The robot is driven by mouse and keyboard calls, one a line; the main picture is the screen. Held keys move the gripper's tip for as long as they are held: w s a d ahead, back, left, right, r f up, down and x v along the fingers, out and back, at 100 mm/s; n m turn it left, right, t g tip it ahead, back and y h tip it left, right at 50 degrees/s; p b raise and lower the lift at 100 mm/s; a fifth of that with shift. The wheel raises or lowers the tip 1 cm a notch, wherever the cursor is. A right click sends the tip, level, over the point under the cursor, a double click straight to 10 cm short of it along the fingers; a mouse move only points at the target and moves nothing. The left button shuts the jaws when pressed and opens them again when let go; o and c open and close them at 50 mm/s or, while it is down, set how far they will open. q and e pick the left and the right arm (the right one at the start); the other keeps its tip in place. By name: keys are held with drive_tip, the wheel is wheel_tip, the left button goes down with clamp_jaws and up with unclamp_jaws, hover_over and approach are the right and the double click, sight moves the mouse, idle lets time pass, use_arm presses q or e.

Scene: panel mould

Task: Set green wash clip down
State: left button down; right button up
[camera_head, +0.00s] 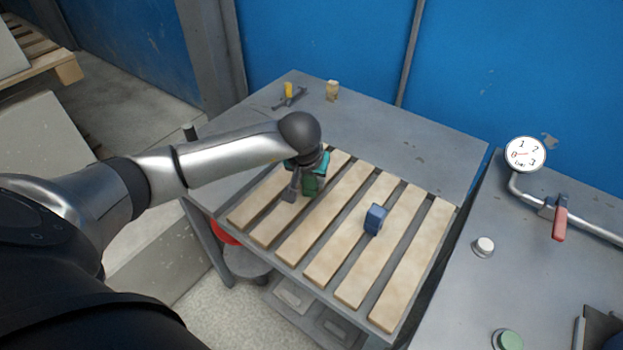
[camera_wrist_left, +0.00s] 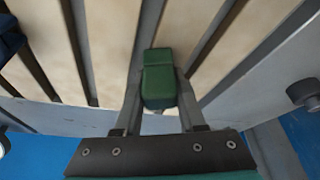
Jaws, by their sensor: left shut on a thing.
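The green wash clip (camera_wrist_left: 160,78) is a small dark green block between the two fingers of my left gripper (camera_wrist_left: 160,98) in the left wrist view. The fingers are shut on its sides. In the head view my left gripper (camera_head: 302,190) points down over the left part of the pale wooden slats (camera_head: 325,217), with the clip (camera_head: 312,185) partly hidden by the gripper. I cannot tell whether the clip touches the slats. My right gripper is not in view.
A blue block (camera_head: 375,219) lies on the slats to the right. A yellow-handled tool (camera_head: 289,92) and a small tan object (camera_head: 332,90) sit at the grey table's (camera_head: 400,140) back. A gauge (camera_head: 525,154) and red-handled valve (camera_head: 560,222) stand on the right bench.

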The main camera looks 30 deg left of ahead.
use_arm(q)
drive_tip(key=shift+f, duration=0.15)
drive_tip(key=c, duration=0.5)
unclamp_jaws()
drive_tip(key=shift+r, duration=0.25)
drive_tip(key=p+v, duration=0.1)
drive_tip(key=v, duration=1.1)
drive_tip(key=shift+p, duration=0.4)
